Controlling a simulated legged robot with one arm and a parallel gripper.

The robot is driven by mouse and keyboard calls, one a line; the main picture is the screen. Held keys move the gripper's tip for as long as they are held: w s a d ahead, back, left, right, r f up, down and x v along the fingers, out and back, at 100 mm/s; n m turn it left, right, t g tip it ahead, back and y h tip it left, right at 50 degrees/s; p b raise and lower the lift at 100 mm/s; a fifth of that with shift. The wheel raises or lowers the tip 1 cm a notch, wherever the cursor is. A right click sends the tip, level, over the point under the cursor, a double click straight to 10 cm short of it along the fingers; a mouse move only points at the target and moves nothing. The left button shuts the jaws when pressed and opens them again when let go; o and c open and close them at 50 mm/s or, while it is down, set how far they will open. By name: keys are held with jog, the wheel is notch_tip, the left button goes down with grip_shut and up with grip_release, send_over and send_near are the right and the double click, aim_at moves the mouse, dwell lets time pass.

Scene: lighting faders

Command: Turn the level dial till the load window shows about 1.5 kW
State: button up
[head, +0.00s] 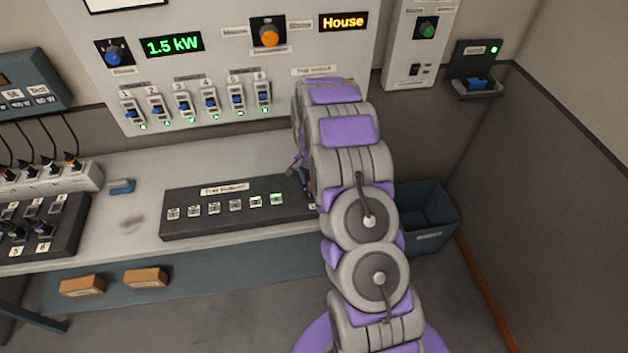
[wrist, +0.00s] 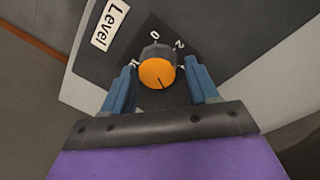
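The load window (head: 174,44) on the wall panel reads 1.5 kW in green. The level dial (wrist: 157,73) is an orange-capped round knob beside a "Level" label (wrist: 108,24) in the wrist view. A dark mark on its cap points to the lower right of that picture. My gripper (wrist: 160,62) has one blue finger on each side of the dial. The fingers look open, with a gap on the right; contact on the left is unclear. In the head view my arm hides the dial and most of the gripper, at the right end of the desk console (head: 236,222).
The wall panel (head: 290,95) carries several faders, a blue knob (head: 113,54) and an orange selector (head: 268,33) near a "House" display (head: 343,22). A blue-grey bin (head: 428,238) stands right of my arm. A blue object (head: 121,187) lies on the desk.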

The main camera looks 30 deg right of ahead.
jog(key=shift+o, duration=0.8)
notch_tip(320, 180, up, 17)
jog(key=w+p, duration=0.1)
jog(key=p, duration=0.1)
jog(key=shift+a, duration=0.3)
jog(key=shift+r, duration=0.1)
